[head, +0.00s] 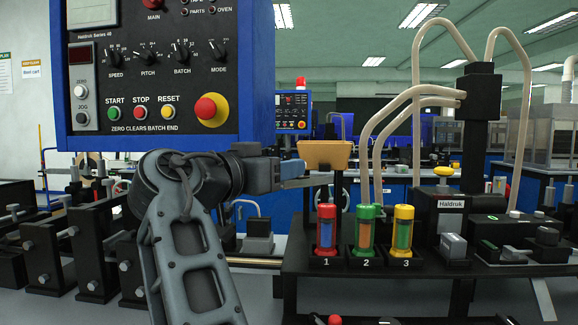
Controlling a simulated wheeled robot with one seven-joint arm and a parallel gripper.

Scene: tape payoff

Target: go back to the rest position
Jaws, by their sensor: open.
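My arm rises from the bottom of the head view and bends to the right. My gripper (322,178) points right at its end, with pale fingers beside a blue body. It is open, and I see nothing held in it. The fingers are just below a tan, tapered block (325,153) in the picture; whether they touch it I cannot tell. No rest position is marked in view.
A blue control panel (155,100) stands close at the upper left. A dark bench (330,272) at right carries red, green and yellow capped tubes (366,228) and a Haldruk machine (455,205) with beige hoses. Black brackets (95,260) stand at left.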

